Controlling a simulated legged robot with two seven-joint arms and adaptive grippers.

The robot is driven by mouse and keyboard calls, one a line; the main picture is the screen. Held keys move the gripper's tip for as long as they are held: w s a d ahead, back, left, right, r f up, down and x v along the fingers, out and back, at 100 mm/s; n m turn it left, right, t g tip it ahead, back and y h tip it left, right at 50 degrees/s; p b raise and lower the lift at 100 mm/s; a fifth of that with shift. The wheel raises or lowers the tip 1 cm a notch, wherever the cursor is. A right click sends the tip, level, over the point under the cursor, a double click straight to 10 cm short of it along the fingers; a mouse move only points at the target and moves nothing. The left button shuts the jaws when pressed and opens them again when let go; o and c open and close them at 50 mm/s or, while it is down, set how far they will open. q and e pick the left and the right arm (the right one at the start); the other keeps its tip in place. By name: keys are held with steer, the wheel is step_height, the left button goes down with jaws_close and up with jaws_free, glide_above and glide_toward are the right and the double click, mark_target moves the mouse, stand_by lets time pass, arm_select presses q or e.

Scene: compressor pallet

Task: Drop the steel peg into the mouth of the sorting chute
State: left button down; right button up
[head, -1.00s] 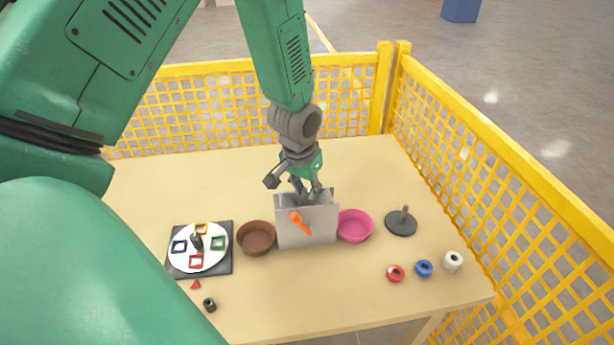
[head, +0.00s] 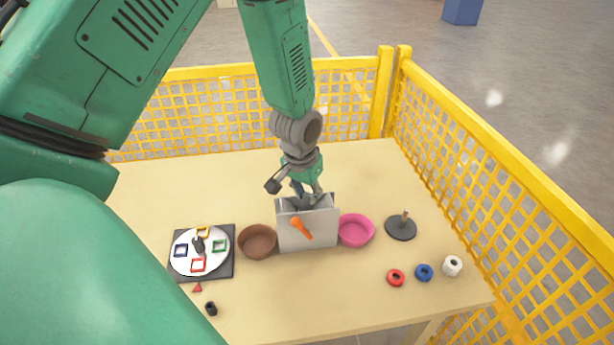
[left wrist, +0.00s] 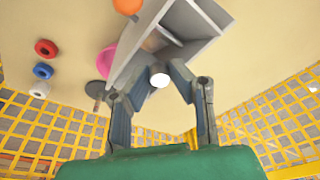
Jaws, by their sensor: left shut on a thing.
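The sorting chute (head: 308,228) is a grey box in the middle of the table, with an orange handle-like part on its front. My left gripper (head: 308,198) points down at the chute's top rim. In the left wrist view the gripper (left wrist: 153,84) is shut on the steel peg (left wrist: 159,79), whose round pale end shows between the fingertips. The peg is at the edge of the chute (left wrist: 183,52) in that view; I cannot tell whether it is inside the mouth. In the head view the peg is hidden or too small to tell. My right gripper is not in view.
A brown bowl (head: 257,241) and a pink bowl (head: 356,230) flank the chute. A turntable (head: 187,262) with coloured frames is at left, a dark disc with a post (head: 401,228) at right. Several rings lie front right. Yellow mesh fencing (head: 500,185) borders the table.

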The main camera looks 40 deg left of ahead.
arm_select(q)
steer(key=c, duration=1.4)
jaws_free()
steer(key=shift+o, duration=0.2)
step_height(320, 180, up, 12)
steer(key=s, duration=0.2)
steer(key=shift+d+f, duration=0.15)
steer(key=shift+d, duration=0.15)
steer(key=shift+f, duration=0.1)
